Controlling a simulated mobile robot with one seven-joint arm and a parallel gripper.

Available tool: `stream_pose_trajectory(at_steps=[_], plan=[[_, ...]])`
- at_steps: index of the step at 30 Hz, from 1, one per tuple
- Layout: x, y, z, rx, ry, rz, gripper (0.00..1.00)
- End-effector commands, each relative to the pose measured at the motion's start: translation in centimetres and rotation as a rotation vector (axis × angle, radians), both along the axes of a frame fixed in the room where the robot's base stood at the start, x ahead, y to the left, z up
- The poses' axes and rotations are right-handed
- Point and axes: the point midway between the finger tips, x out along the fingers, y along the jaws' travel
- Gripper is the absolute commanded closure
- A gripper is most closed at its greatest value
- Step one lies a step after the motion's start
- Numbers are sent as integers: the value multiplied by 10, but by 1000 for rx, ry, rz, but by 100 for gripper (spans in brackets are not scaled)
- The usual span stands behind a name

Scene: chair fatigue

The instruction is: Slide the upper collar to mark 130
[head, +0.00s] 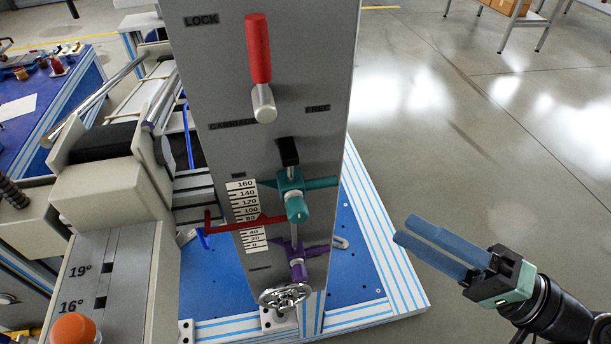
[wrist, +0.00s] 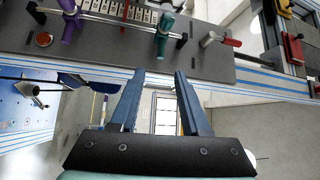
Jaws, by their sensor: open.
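The upper collar (head: 290,185) is teal and sits on a vertical rod on the grey panel, with a round knob facing out. Its left pointer lies near the top of the white scale (head: 243,212), around the 160 label; the exact reading is hard to tell. It also shows in the wrist view (wrist: 164,30). A purple lower collar (head: 297,262) sits below it near the scale's bottom. My gripper (head: 403,229) is open and empty, to the right of the panel and apart from it. Its two blue fingers also show in the wrist view (wrist: 158,74).
A red pointer arm (head: 240,223) crosses the scale between the collars. A red-handled lever (head: 259,60) stands out above, between LOCK and FREE labels. A chrome handwheel (head: 285,296) is at the panel's foot. The floor right of the blue base (head: 375,285) is clear.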

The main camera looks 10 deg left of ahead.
Motion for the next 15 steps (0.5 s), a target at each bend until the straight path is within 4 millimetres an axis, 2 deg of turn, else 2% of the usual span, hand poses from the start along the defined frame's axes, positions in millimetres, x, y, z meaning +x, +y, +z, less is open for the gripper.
stream_pose_trajectory(at_steps=[5,15], plan=[[8,20,4,0,0,7,53],[39,82,14,-1,0,7,53]])
